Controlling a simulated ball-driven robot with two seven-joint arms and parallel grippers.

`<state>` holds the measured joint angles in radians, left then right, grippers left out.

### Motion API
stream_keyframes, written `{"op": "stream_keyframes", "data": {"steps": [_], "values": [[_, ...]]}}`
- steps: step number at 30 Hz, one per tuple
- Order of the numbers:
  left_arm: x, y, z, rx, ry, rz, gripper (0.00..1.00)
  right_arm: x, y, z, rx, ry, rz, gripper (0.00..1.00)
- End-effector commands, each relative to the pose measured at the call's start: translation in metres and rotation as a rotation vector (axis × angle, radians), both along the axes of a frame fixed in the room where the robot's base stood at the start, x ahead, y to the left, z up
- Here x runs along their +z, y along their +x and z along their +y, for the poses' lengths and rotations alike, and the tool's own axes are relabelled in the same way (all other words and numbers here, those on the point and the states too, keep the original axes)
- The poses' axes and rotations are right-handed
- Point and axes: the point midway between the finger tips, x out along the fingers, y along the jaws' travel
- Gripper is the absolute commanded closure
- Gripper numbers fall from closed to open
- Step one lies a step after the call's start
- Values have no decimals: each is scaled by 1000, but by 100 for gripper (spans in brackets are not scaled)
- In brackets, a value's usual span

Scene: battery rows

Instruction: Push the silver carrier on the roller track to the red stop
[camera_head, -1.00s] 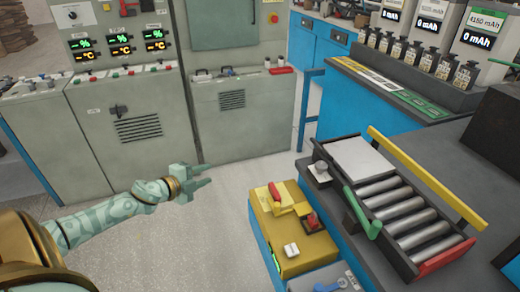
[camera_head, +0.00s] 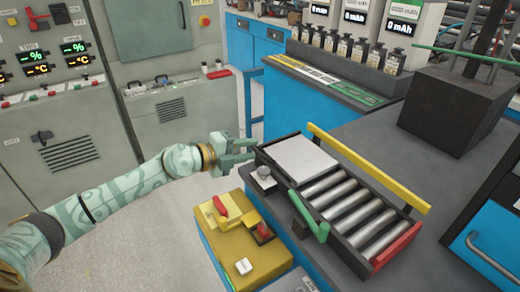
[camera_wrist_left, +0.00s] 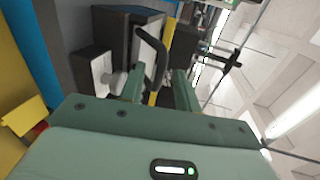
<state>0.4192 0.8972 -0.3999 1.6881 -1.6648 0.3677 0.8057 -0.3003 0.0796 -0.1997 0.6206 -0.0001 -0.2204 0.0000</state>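The silver carrier (camera_head: 300,158), a flat light-grey plate, sits at the far left end of the roller track (camera_head: 348,204). Bare rollers lie between it and the red stop (camera_head: 395,246) at the near right end. My left gripper (camera_head: 250,150) is just left of the track's far end, its two fingers apart with nothing between them in the head view. In the left wrist view the open fingers (camera_wrist_left: 160,88) point towards a dark frame and a black bent bar; I cannot tell the carrier there. My right gripper is in neither view.
A yellow rail (camera_head: 368,168) runs along the track's far side. A yellow box (camera_head: 232,258) stands in front. A dark block (camera_head: 455,112) is behind at right.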

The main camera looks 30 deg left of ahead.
Motion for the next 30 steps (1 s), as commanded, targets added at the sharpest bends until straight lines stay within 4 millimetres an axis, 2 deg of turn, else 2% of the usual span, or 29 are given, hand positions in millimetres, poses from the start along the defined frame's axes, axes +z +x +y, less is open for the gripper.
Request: {"op": "stream_keyframes", "data": {"steps": [3,7,18,21,22,30], "values": [[-7,19,-11,0,-1,0,67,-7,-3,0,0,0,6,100],[-10,31,-18,0,0,1,67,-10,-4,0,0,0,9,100],[-9,35,-21,0,1,1,67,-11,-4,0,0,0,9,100],[-10,35,-21,0,1,1,95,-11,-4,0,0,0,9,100],[-10,35,-21,0,1,1,100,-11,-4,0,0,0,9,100],[-10,37,-21,0,-1,0,100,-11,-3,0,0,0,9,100]]}}
